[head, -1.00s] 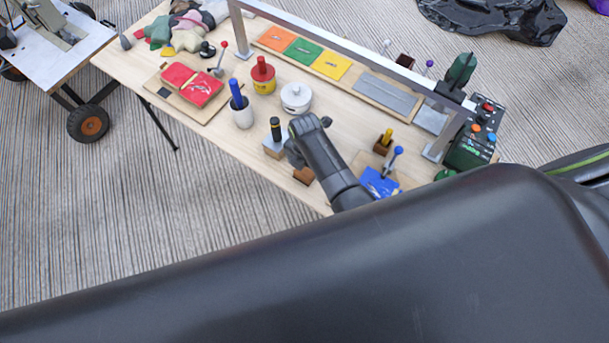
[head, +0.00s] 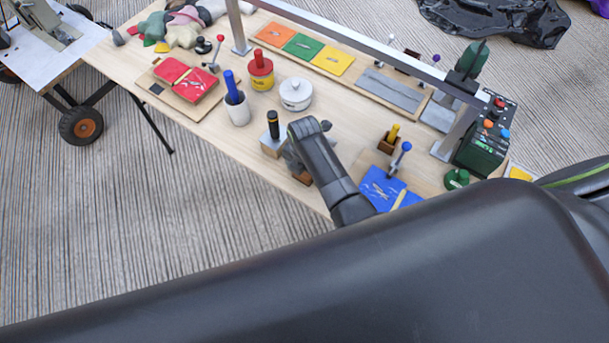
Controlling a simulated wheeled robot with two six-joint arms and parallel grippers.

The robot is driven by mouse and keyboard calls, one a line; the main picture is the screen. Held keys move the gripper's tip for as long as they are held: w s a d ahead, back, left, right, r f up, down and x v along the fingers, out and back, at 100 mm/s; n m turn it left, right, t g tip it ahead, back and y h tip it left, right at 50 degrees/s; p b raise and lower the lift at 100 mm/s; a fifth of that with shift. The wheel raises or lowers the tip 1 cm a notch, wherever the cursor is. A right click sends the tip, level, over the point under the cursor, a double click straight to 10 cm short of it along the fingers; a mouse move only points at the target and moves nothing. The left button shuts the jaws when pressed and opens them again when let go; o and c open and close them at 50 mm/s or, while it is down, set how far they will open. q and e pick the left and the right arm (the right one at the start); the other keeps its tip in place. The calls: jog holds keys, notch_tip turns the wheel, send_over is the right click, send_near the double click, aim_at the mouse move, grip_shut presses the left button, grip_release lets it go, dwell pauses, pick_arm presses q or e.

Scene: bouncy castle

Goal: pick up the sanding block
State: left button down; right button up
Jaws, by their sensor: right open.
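My right gripper (head: 294,163) points down near the front edge of the wooden table (head: 205,128), with its open jaws partly hidden by its own wrist. A small brown block (head: 303,178) shows just below and beside the jaws, mostly covered by the gripper; it may be the sanding block, but I cannot tell for sure. I cannot see whether the jaws are around it or touch it. A pale block with a black upright handle (head: 272,126) stands close to the left of the gripper. My left gripper is not in view.
A blue pad (head: 384,190) lies to the right. A metal bar (head: 350,48) spans the back. My dark arm link hides the foreground.

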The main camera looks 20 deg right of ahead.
jog(key=c, duration=1.1)
jog(key=shift+o, duration=0.2)
jog(key=shift+r, duration=0.1)
notch_tip(320, 180, up, 10)
jog(key=p, duration=1.1)
jog(key=shift+p, duration=0.35)
notch_tip(320, 180, up, 8)
jog(key=shift+b, duration=0.4)
